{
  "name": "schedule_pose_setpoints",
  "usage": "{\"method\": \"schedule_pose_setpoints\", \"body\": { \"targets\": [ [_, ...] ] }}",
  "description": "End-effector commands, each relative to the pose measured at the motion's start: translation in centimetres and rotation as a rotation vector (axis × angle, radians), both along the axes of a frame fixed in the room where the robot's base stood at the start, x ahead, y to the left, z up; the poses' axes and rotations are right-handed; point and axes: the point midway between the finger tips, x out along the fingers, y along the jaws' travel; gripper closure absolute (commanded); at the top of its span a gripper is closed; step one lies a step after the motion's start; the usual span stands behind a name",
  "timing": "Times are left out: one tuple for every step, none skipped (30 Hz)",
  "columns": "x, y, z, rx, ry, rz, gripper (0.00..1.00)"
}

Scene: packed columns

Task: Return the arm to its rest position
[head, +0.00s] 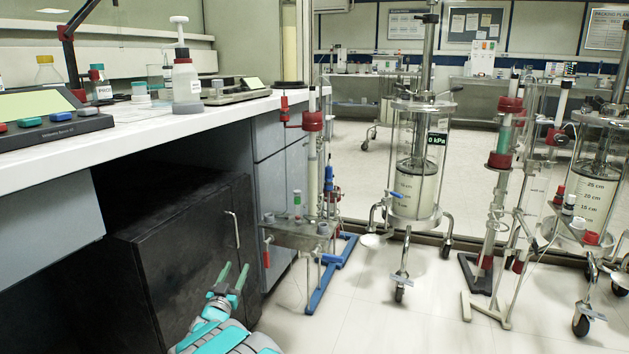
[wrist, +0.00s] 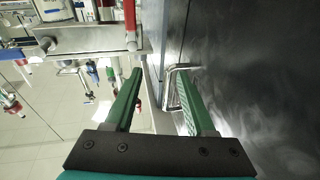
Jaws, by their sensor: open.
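My gripper (head: 234,276) is low in the head view, in front of the black cabinet (head: 185,260) under the bench. Its two green fingers are apart and point up toward the cabinet's metal handle (head: 233,229). In the wrist view the gripper (wrist: 157,88) is open, and I see nothing held between the fingers. The handle (wrist: 178,85) shows close by the right finger there; I cannot tell whether they touch. The cabinet door looks shut. My teal and grey arm comes in from the bottom of the head view.
The white bench (head: 130,142) overhangs the cabinet at left, with bottles and a balance (head: 235,90) on it. A stand with a small metal shelf (head: 300,234) is just right of the gripper. Wheeled glass columns (head: 414,180) stand further right. The floor (head: 365,315) at front centre is clear.

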Motion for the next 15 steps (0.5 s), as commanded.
{"method": "schedule_pose_setpoints", "body": {
  "targets": [
    [0.9,-0.8,1.9,0.008,0.029,0.023,0.45],
    [1.3,-1.1,2.6,0.012,0.050,0.039,0.45],
    [1.7,-1.4,3.3,0.016,0.084,0.065,0.45],
    [2.0,-1.8,4.1,0.019,0.103,0.080,0.45],
    [2.2,-2.1,4.7,0.023,0.128,0.098,0.45],
    [2.4,-2.5,5.4,0.025,0.158,0.119,0.45],
    [2.5,-3.0,5.9,0.028,0.185,0.134,0.45],
    [2.5,-3.4,6.5,0.029,0.208,0.150,0.45],
    [2.4,-3.9,7.0,0.031,0.245,0.169,0.45],
    [2.4,-4.4,7.6,0.035,0.267,0.182,0.45],
    [2.2,-4.8,8.1,0.036,0.293,0.197,0.45],
    [2.0,-5.5,8.6,0.037,0.328,0.211,0.45],
    [1.7,-6.0,9.0,0.038,0.358,0.225,0.45],
    [1.3,-6.6,9.4,0.040,0.382,0.235,0.45],
    [0.8,-7.4,9.7,0.041,0.423,0.250,0.45]
  ]
}}
